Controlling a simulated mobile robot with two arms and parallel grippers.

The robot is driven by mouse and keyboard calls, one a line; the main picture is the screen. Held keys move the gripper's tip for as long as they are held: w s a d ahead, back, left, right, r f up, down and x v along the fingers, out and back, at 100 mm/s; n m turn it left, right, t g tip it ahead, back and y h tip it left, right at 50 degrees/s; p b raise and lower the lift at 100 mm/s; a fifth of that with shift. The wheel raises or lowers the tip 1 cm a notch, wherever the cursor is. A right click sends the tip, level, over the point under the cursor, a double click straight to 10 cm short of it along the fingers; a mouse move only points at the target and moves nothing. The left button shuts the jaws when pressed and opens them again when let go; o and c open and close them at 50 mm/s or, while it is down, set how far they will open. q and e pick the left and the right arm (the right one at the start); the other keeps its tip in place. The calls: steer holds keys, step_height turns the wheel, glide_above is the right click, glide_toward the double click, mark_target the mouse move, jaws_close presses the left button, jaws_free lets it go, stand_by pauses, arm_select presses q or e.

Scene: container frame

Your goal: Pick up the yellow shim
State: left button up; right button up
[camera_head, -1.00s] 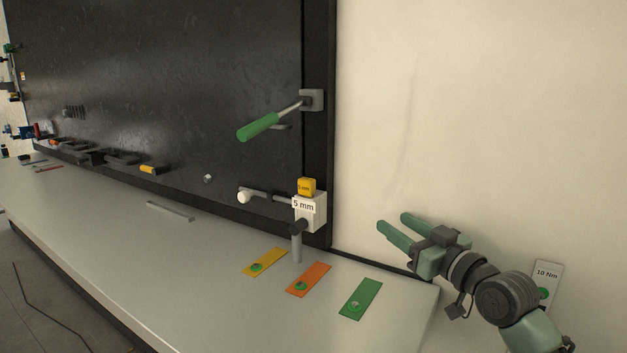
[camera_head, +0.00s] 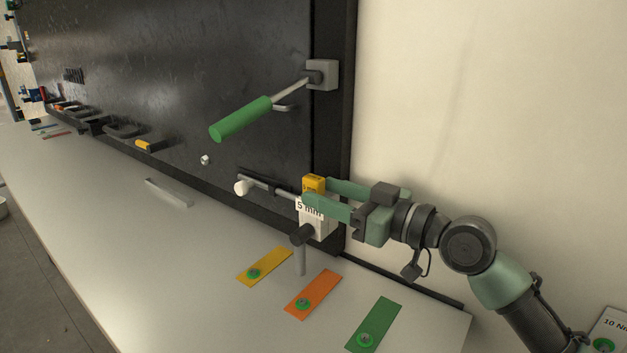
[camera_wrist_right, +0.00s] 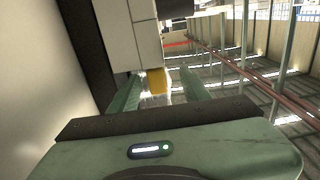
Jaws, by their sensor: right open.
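A small yellow block (camera_head: 313,184) with a dark label sits on top of the white holder marked "5 mm" (camera_head: 318,222) at the board's lower right edge. My right gripper (camera_head: 322,194) is open, with its green fingers reaching in from the right at the block. In the right wrist view the yellow block (camera_wrist_right: 157,81) shows between the two finger tips, and I cannot tell whether either finger touches it. A flat yellow strip (camera_head: 270,262) with a green dot lies on the bench below. My left gripper is not in view.
An orange strip (camera_head: 316,289) and a green strip (camera_head: 375,322) lie on the bench (camera_head: 215,245). A green-handled lever (camera_head: 242,118) juts out above the holder. A white-knobbed lever (camera_head: 242,187) sticks out left of it. The dark board (camera_head: 180,80) stands behind.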

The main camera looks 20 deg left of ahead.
mark_target(322, 191)
steer(key=x, duration=0.1)
steer(key=p+x, duration=0.1)
steer(key=shift+w+a, duration=0.25)
steer(key=shift+w, duration=0.1)
steer(key=shift+w+a+f, duration=0.15)
steer(key=shift+a, duration=0.25)
steer(key=shift+d, duration=0.1)
jaws_close()
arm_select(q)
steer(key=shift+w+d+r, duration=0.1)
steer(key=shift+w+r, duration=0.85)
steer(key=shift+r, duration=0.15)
